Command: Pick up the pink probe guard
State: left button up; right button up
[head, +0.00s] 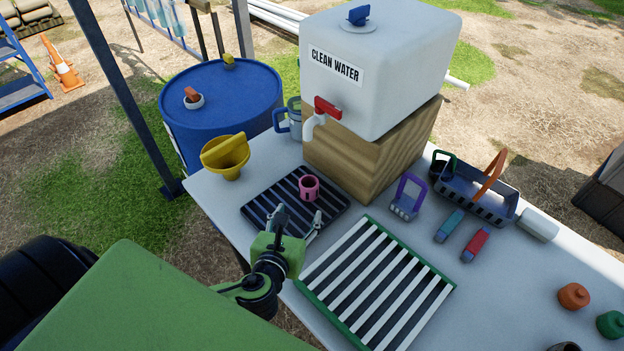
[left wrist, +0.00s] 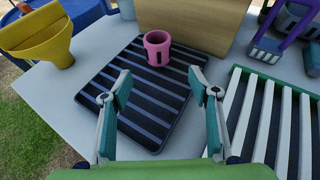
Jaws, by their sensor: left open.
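The pink probe guard (head: 309,188) is a short ring-shaped cup standing upright on the dark slatted rack (head: 258,213), near the rack's back edge. In the left wrist view the pink probe guard (left wrist: 158,47) shows a slot in its side and lies beyond the fingertips, roughly centred between them. My left gripper (head: 299,220) is open and empty above the rack's front part, apart from the guard. Its two teal-padded fingers (left wrist: 162,92) are spread wide in the left wrist view. My right gripper is not in view.
A wooden block (head: 335,160) under the white water container (head: 385,75) stands right behind the guard. A yellow funnel (head: 226,158) is to the left. A green-framed rack (head: 452,287) lies to the right. A purple-handled holder (head: 405,205) and a basket (head: 470,195) stand farther right.

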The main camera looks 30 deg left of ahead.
aim_at(306, 195)
pick_arm(q)
jog(key=shift+w+a, duration=0.1)
jog(key=shift+w, duration=0.35)
jog(key=x, duration=0.6)
jog(key=shift+w+f+p, duration=0.15)
jog(key=shift+w+p, duration=0.15)
jog(key=shift+w, duration=0.05)
jog(key=shift+w+a+f, duration=0.1)
jog(key=shift+w+f, duration=0.05)
jog(key=shift+w, duration=0.15)
jog(key=shift+w+a, duration=0.15)
jog(key=shift+w, duration=0.1)
jog(key=shift+p+x, duration=0.4)
jog(key=shift+x, duration=1.85)
jog(key=shift+a, duration=0.1)
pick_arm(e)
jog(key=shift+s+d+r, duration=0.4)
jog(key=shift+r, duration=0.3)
pick_arm(q)
jog(key=shift+s, duration=0.1)
jog(key=c, duration=1.1)
